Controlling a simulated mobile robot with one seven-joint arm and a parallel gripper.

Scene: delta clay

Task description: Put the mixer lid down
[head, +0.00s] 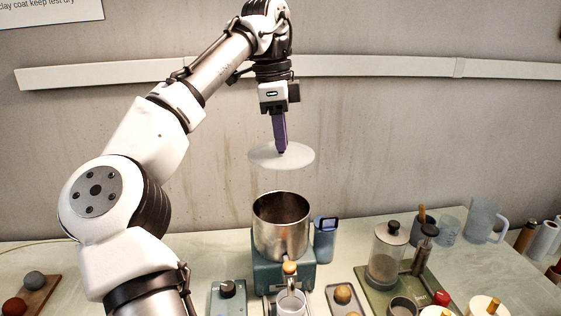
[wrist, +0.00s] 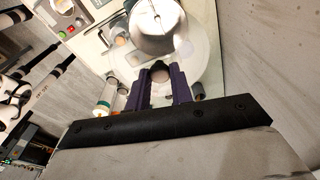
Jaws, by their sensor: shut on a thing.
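The mixer lid (head: 262,156) is a pale, translucent flat disc, held roughly level in the air above the mixer. My gripper (head: 281,150) points down and is shut on the knob at the lid's middle. In the wrist view the purple fingers (wrist: 163,92) close around a dark round knob (wrist: 160,72), with the see-through lid (wrist: 208,62) spread beyond them. The mixer's steel bowl (head: 281,225) stands open below on a green base (head: 268,272). A clear gap separates lid and bowl. The bowl also shows in the wrist view (wrist: 157,22).
A blue-grey container (head: 325,240) stands right of the bowl. A clear canister (head: 386,258) stands on a green board farther right, with jugs behind. A knobbed control box (head: 228,295) is front left.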

